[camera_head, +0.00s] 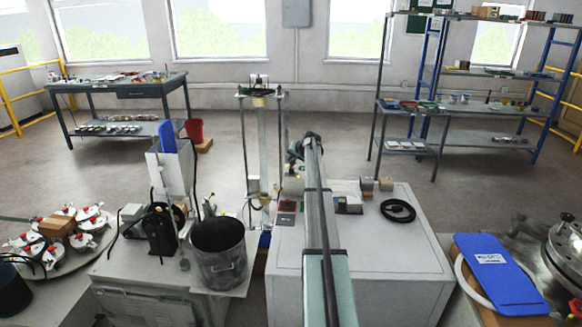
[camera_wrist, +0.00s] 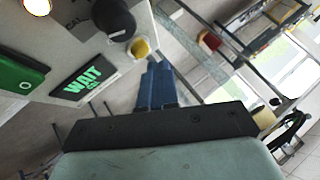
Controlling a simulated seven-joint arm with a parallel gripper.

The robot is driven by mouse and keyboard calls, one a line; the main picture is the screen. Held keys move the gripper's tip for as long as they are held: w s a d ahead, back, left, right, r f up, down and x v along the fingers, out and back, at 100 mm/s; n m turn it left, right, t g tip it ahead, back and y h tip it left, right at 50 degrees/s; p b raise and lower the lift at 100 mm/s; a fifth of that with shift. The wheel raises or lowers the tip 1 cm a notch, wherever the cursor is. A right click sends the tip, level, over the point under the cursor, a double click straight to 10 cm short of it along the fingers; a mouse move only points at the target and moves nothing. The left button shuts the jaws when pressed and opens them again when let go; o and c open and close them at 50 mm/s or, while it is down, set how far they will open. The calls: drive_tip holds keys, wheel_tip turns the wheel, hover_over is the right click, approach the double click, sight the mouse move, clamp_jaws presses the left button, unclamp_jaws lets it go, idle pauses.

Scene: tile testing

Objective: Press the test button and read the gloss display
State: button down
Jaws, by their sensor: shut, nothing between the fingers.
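A yellow button-like piece (camera_wrist: 141,47) stands at the panel's edge, beside a black round knob (camera_wrist: 108,20). I cannot tell which part is the test button. My gripper (camera_wrist: 158,66) has its blue fingers shut and empty, with the tips close below the yellow piece in the picture; contact cannot be told. In the head view my arm hides most of this panel and the gripper's fingers.
A green box (camera_wrist: 20,75) and a lit lamp (camera_wrist: 37,6) are near the display. In the head view a white cabinet (camera_head: 385,250) carries a coiled black cable (camera_head: 398,211) and small blocks (camera_head: 376,184). A metal bucket (camera_head: 219,255) stands to the left.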

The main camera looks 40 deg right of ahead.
drive_tip(key=shift+r, duration=0.15)
drive_tip(key=shift+r, duration=2.4)
